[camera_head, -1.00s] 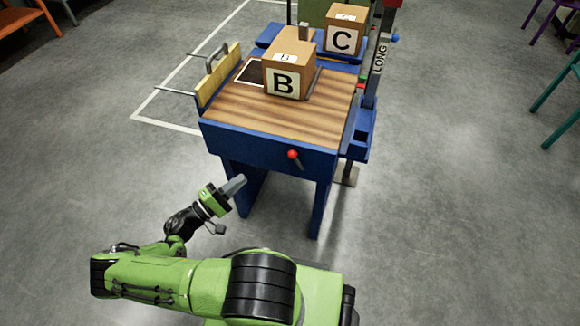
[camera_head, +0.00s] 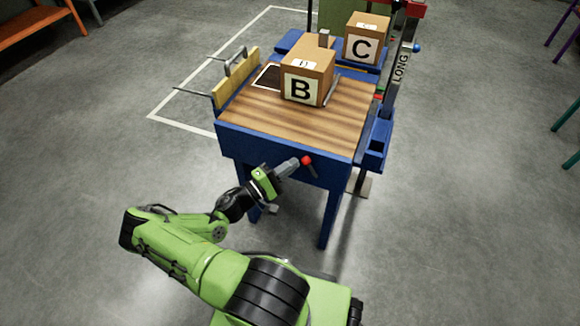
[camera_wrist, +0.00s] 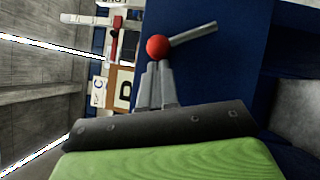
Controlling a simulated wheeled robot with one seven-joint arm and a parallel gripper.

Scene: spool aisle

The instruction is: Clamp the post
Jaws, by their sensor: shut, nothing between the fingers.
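A blue bench with a striped wooden top (camera_head: 318,123) stands in front of me. On its front face is a lever with a red ball knob (camera_head: 307,160); the knob also shows in the wrist view (camera_wrist: 157,47), with a grey bar (camera_wrist: 194,34) running off to the right. My gripper (camera_head: 296,163) is shut and empty, its fingertips right at the knob; I cannot tell whether they touch it. A grey bar lies along the right side of that box.
Box C (camera_head: 366,40) stands on a blue surface behind. A yellow board (camera_head: 236,78) with metal rods lines the bench's left edge. A post labelled LONG (camera_head: 401,68) rises at the right.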

